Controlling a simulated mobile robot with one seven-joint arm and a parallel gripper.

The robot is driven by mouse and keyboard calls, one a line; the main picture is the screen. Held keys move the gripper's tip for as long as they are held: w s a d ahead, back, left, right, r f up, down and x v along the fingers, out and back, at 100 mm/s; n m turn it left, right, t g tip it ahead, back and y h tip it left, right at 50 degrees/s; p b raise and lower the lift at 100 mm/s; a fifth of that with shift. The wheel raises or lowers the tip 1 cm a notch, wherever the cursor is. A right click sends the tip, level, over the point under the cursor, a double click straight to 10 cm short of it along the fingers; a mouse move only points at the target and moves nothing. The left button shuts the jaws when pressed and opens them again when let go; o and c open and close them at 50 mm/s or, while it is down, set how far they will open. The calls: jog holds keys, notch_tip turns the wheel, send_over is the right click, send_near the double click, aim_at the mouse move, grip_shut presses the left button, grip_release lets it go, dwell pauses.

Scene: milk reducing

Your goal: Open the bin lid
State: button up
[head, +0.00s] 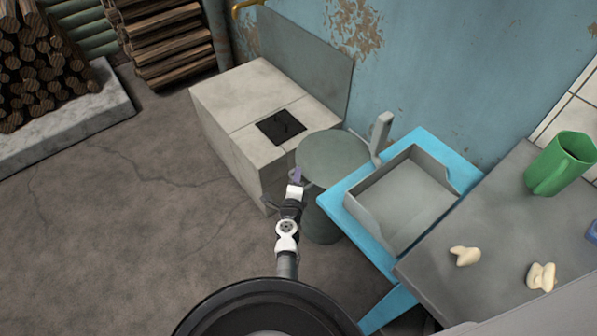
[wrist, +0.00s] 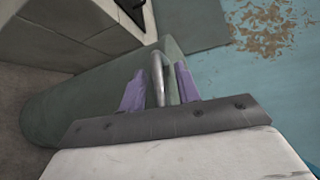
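The bin (head: 320,226) is a grey-green cylinder with a round lid (head: 335,155) lying flat on top, closed. In the wrist view the bin (wrist: 75,100) fills the left and middle. A curved metal handle (wrist: 157,72) stands out from it. My gripper (head: 297,175) is at the near left edge of the lid. In the wrist view my gripper (wrist: 160,85) has its two purple fingers apart, one on each side of the handle, with small gaps. It looks open, not clamped on the handle.
A pale stone block (head: 235,110) with a dark square plate stands behind and left of the bin. A grey counter (head: 490,225) holds a green jug (head: 560,165). Floor at left is clear.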

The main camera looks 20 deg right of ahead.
jog(key=shift+w+d, duration=0.15)
jog(key=shift+w, duration=0.2)
grip_shut()
